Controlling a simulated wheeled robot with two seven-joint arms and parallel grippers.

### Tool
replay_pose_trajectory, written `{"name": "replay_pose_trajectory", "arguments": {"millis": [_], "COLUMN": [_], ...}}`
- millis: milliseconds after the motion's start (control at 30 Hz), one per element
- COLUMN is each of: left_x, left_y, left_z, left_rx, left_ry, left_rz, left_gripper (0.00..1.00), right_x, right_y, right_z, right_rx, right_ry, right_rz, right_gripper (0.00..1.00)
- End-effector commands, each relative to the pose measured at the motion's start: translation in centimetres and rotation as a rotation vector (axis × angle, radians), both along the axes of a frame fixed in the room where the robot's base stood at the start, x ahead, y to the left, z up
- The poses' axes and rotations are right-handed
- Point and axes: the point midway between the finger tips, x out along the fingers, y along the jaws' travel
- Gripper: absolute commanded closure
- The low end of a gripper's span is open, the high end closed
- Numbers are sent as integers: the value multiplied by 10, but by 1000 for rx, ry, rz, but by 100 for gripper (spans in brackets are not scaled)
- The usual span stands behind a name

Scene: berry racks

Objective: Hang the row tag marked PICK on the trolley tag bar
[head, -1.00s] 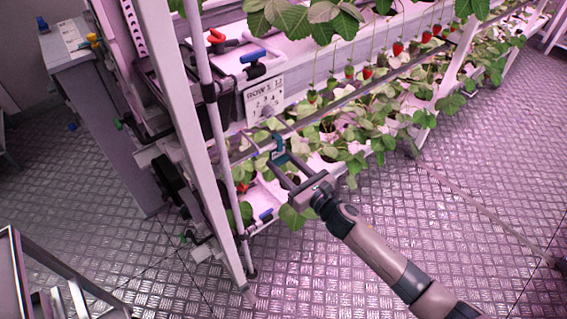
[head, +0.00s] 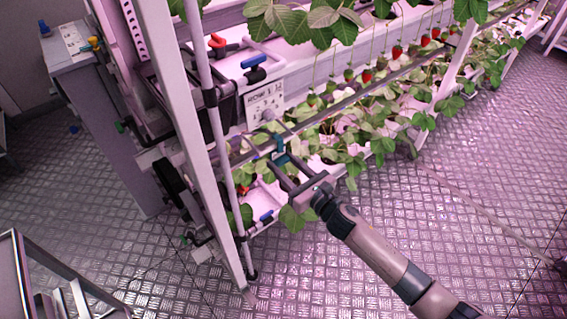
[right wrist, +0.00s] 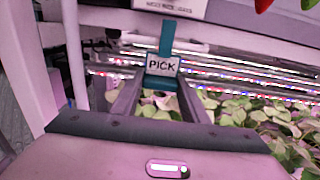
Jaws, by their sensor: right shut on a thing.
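The PICK tag is a teal strip with a white label reading PICK (right wrist: 162,66). In the head view it is a small teal shape (head: 279,146) at the rack's near end. My right gripper (head: 277,159) is shut on the tag, which stands between its fingers in the right wrist view. The tag's upper part reaches up in front of a pale rail; I cannot tell whether it touches the rail. My left gripper is not in view. I cannot make out the trolley tag bar for certain.
A white row sign (head: 264,104) is on the rack just above the tag. Strawberry plants (head: 350,150) fill the rack to the right. A white upright post (head: 185,130) stands left of the gripper. A metal-framed cart (head: 50,262) is at lower left.

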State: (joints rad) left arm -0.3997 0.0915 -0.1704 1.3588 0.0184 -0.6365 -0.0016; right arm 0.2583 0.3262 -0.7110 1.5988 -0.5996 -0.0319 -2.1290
Motion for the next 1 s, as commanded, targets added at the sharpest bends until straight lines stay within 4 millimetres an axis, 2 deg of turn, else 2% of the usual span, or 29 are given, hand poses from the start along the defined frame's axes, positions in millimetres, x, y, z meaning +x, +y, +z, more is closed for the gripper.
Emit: {"name": "replay_pose_trajectory", "arguments": {"millis": [1000], "left_x": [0], "left_y": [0], "left_z": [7], "left_rx": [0], "left_ry": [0], "left_rz": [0], "left_gripper": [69], "right_x": [-33], "right_y": [-25], "right_z": [0], "right_rx": [-1], "right_ry": [0], "right_rz": [0], "right_gripper": [79]}}
